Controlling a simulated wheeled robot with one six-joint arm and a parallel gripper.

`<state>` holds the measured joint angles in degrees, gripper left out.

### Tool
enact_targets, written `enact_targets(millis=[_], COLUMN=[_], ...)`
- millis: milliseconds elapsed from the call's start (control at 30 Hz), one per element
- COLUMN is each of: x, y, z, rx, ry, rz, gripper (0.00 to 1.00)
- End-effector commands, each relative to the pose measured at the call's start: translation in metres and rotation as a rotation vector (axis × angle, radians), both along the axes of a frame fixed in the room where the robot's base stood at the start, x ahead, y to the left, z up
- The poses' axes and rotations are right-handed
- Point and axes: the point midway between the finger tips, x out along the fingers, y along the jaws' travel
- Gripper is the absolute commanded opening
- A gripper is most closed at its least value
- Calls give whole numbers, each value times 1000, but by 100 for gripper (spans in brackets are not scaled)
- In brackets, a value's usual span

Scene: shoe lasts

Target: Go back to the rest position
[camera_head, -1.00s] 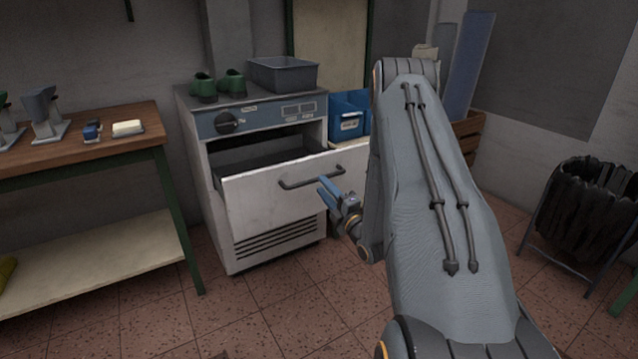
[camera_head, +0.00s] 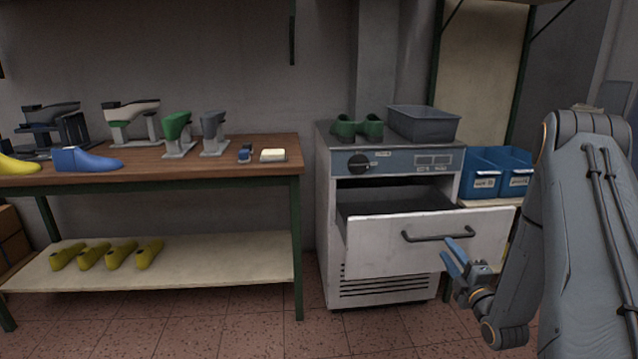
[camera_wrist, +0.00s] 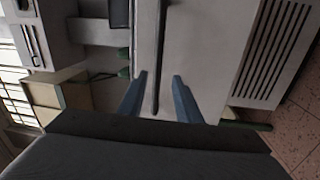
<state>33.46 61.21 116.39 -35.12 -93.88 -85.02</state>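My gripper (camera_head: 454,258) is in front of the open drawer (camera_head: 425,248) of the grey-white cabinet, close to its dark handle (camera_head: 438,237). In the wrist view the two blue fingers of my gripper (camera_wrist: 160,95) stand apart. The handle (camera_wrist: 160,60) runs as a dark bar between the fingers' directions, and no object is seen gripped. Whether a finger touches the handle cannot be told. My arm reaches in from the right of the head view.
A grey bin (camera_head: 424,124) and green shoe lasts (camera_head: 358,128) stand on the cabinet (camera_head: 335,200). Blue bins (camera_head: 497,172) are to its right. A workbench (camera_head: 220,170) with several lasts and stands is at left; yellow lasts (camera_head: 105,255) lie on its shelf. Floor in front is clear.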

Motion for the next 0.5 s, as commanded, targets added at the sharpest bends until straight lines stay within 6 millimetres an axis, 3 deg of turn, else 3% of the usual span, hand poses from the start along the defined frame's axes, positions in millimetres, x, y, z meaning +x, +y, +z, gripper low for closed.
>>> enact_targets(millis=[33,267,367,500], x=[7,16,7,-22], y=[8,42,59,86], z=[13,34,45,63], rx=[27,248,355,525], ry=[46,352,482,667], rz=[6,-46,-98,-208], gripper=[31,31,31,31])
